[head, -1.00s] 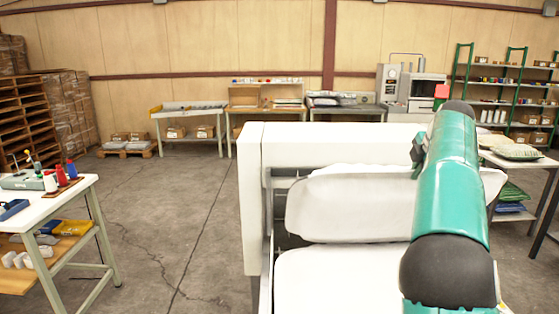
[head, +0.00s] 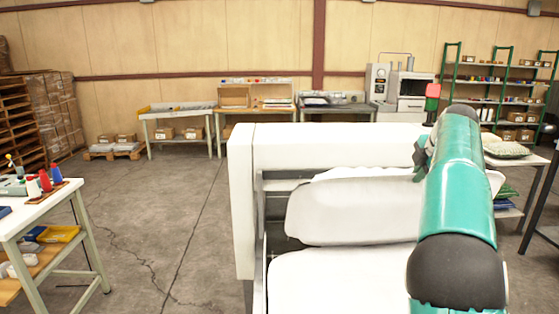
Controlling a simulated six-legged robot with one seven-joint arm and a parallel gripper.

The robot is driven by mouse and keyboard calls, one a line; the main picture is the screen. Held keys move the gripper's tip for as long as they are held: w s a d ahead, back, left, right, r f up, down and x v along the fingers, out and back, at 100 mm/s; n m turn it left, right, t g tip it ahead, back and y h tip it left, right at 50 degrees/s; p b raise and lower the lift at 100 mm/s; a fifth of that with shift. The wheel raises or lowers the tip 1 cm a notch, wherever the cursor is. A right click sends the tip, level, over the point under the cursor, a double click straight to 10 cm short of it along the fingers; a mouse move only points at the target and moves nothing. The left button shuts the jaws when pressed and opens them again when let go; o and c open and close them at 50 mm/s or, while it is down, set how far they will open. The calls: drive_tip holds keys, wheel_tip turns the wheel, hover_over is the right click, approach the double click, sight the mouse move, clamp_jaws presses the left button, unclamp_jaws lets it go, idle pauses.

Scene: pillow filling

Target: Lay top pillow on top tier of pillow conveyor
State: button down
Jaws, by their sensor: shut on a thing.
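The white pillow conveyor (head: 330,145) stands right in front of me, with a broad white frame and a dark inside. A plump white pillow (head: 350,217) lies in it, above and behind another white pillow (head: 340,285) at the bottom edge. A further white pillow-like edge (head: 370,173) shows just behind the upper one. My teal arm reaches forward over the right side. Part of my dark gripper (head: 420,157) shows beside the arm, above the pillows. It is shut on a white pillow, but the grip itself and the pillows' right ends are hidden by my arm.
A white table (head: 40,210) with bottles and trays stands at the left. Workbenches (head: 260,108) and a grey machine (head: 398,90) line the back wall. Green-framed shelves (head: 500,80) stand at the back right, with dark table legs nearer. The floor left of the conveyor is clear.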

drive_tip(key=shift+s+d+r, duration=0.2)
drive_tip(key=shift+s+r, duration=0.05)
drive_tip(key=shift+w, duration=0.1)
